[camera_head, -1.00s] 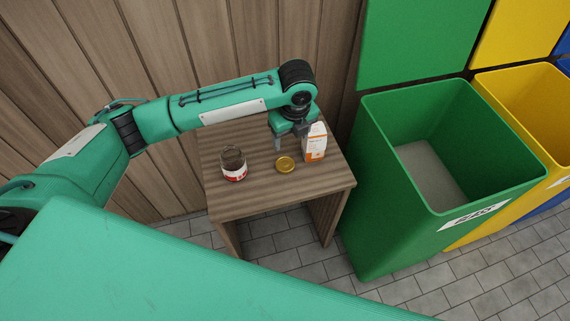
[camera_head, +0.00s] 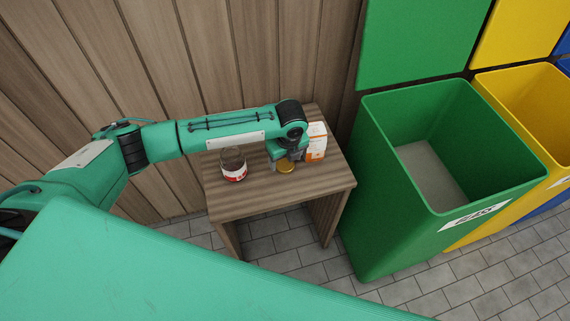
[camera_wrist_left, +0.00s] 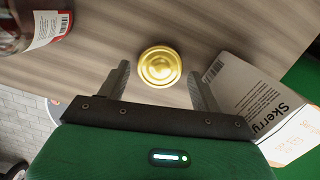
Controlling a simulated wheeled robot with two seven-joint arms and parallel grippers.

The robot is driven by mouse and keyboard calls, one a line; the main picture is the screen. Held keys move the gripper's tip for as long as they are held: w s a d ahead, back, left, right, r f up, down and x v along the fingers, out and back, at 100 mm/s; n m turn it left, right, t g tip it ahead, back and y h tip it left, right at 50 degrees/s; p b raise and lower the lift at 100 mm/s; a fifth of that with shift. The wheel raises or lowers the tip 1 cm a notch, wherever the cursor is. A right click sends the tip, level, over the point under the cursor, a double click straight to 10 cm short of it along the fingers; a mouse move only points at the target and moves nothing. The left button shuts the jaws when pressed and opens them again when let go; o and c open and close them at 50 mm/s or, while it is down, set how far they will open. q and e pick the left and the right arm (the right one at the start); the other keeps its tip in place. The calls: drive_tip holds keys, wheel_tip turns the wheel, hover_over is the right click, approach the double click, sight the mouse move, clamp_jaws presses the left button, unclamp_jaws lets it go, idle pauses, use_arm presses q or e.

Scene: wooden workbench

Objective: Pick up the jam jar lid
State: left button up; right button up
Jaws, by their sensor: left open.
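The jam jar lid (camera_head: 285,167) is a round gold disc lying flat on the small wooden workbench (camera_head: 262,199). In the left wrist view the lid (camera_wrist_left: 159,67) lies between and just beyond the fingertips, with bare wood around it. My left gripper (camera_head: 285,164) points down at the lid from close above and partly covers it in the head view. In the left wrist view its two fingers (camera_wrist_left: 160,78) are wide apart with nothing between them touching. My right gripper is not in view.
A glass jar with a red and white label (camera_head: 233,165) stands left of the lid. A white and orange carton (camera_head: 317,142) stands close to the right finger. A green bin (camera_head: 430,180) is right of the bench. The bench front is clear.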

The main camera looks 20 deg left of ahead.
sight(285, 164)
use_arm(q)
drive_tip(key=shift+f, duration=0.7)
drive_tip(key=c, duration=0.8)
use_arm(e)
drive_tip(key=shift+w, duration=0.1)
use_arm(q)
drive_tip(key=shift+c, duration=0.2)
wheel_tip(285, 164, up, 19)
drive_tip(key=shift+r+p, duration=0.2)
drive_tip(key=shift+p, duration=0.15)
drive_tip(key=shift+r, duration=0.35)
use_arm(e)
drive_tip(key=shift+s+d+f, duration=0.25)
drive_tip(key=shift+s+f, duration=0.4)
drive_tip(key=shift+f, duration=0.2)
